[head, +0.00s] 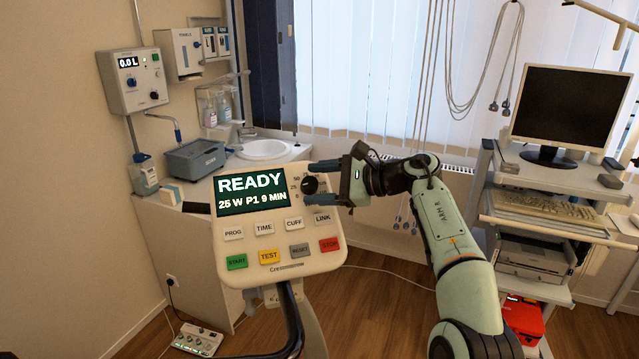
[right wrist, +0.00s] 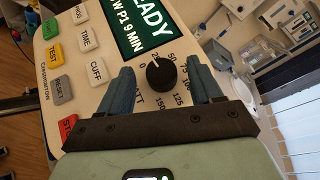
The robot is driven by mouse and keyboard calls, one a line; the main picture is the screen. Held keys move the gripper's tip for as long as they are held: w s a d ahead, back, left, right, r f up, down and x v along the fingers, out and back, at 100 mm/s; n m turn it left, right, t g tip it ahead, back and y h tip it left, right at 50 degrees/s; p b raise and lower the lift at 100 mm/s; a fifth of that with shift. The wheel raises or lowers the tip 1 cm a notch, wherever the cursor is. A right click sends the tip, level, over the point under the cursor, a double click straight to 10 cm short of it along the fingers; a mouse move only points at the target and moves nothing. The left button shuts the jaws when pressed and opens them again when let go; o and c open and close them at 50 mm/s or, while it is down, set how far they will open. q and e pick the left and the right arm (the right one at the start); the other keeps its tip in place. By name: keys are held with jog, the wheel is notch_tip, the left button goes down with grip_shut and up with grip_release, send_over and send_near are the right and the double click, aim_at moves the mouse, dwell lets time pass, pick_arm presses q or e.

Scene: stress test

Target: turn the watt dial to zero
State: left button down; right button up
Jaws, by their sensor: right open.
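The watt dial (head: 310,184) is a round black knob on the upper right of a cream control panel (head: 240,257). The green screen (head: 252,192) reads READY, 25 W P1 9 MIN. In the right wrist view the dial (right wrist: 161,74) has printed numbers around it, and its pale mark appears to point near 25. My right gripper (head: 309,183) is open, with one blue finger on each side of the dial. In the right wrist view the fingers (right wrist: 160,86) stand apart from the knob, with gaps visible on both sides. My left gripper is not in view.
Coloured START (head: 236,262), TEST (head: 269,256) and STOP (head: 329,245) buttons lie below the dial on the panel. A sink counter (head: 263,150) is behind. A cart with a monitor (head: 569,107) and keyboard (head: 546,205) stands at the right.

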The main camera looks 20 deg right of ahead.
jog(key=v, duration=1.3)
jog(key=shift+s, duration=0.2)
jog(key=shift+d, duration=0.1)
